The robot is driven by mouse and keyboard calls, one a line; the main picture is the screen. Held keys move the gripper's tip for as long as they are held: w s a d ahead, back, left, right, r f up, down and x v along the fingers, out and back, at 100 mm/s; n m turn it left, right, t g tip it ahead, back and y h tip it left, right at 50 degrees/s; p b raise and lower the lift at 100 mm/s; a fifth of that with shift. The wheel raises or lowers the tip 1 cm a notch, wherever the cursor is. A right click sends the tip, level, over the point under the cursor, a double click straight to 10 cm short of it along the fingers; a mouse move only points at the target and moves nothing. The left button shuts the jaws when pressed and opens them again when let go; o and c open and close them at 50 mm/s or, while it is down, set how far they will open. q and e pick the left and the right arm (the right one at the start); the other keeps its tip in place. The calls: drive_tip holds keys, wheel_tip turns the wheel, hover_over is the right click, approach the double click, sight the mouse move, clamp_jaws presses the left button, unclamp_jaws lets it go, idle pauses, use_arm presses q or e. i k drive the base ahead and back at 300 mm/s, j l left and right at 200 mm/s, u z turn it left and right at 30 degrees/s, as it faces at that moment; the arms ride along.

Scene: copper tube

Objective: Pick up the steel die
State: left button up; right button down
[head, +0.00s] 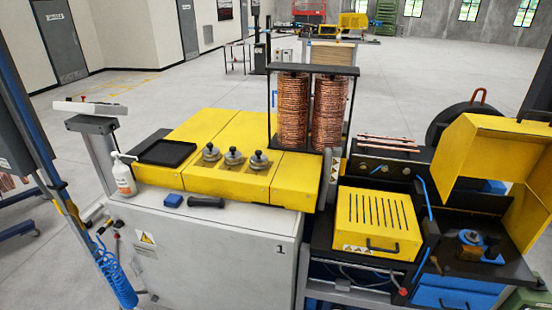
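Three small round steel pieces with dark knobs stand in a row on the yellow machine top: a left one (211,154), a middle one (233,157) and a right one (258,160). They look like steel dies, but I cannot tell which one the task names. They stand upright and apart from each other. Neither of my grippers shows in the head view.
A black tray (166,153) lies left of the steel pieces. A spray bottle (123,175), a blue block (172,201) and a black handle-like object (206,203) rest along the white cabinet's (215,240) front edge. Tall copper coils (292,112) stand behind right; a yellow vented box (377,222) is right.

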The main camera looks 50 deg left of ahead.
sight(212, 154)
drive_tip(key=u, duration=2.05)
drive_tip(key=j+z, duration=0.35)
drive_tip(key=j, duration=0.2)
drive_tip(key=j+z, duration=0.35)
drive_tip(key=j, duration=0.25)
drive_tip(key=i, duration=0.05)
